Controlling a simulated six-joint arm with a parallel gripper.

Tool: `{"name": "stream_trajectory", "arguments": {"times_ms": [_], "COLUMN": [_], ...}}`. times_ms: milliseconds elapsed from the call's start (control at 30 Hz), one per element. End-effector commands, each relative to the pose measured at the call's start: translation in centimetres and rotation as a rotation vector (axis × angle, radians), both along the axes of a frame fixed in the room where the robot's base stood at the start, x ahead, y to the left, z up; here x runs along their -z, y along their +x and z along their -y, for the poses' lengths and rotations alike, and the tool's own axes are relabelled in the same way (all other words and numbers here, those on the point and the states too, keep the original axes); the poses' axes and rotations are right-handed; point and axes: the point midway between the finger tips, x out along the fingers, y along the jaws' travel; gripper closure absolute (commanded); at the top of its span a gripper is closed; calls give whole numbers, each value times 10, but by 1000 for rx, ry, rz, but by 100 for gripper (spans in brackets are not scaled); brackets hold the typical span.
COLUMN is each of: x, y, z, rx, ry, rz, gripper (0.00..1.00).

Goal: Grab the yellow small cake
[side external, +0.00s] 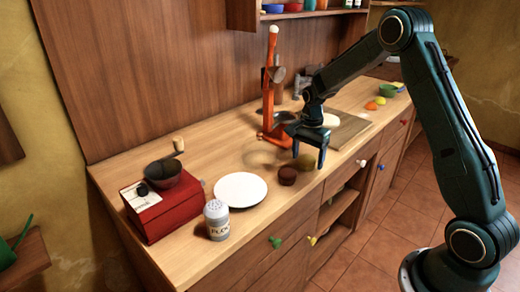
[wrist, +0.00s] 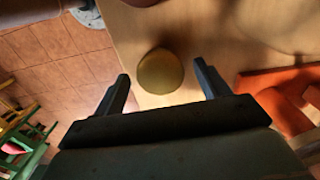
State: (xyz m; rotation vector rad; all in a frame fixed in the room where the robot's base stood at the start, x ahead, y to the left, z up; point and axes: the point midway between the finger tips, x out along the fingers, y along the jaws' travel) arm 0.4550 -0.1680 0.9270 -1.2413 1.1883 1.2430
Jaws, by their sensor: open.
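The yellow small cake (side external: 307,161) is a round, olive-yellow piece on the wooden counter near its front edge. It also shows in the wrist view (wrist: 160,72), between and just past my fingertips. My gripper (side external: 309,157) points down over the cake, with its fingers spread and nothing held. In the wrist view my gripper (wrist: 160,78) has one finger on each side of the cake, with a gap on both sides. How high the fingertips are above the counter is hard to tell.
A dark brown cake (side external: 287,177) sits close to the left of the yellow one. An orange stand (side external: 270,95) rises behind. A cutting board (side external: 349,131) lies to the right.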

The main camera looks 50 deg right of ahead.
Motion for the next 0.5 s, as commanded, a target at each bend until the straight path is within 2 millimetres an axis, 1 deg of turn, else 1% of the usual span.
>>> {"name": "stream_trajectory", "arguments": {"times_ms": [33,133,500], "x": [6,11,12], "y": [-1,0,0], "z": [0,0,0], "rx": [0,0,-1], "ry": [1,0,-1], "rz": [-3,-1,0], "gripper": [26,26,26]}}
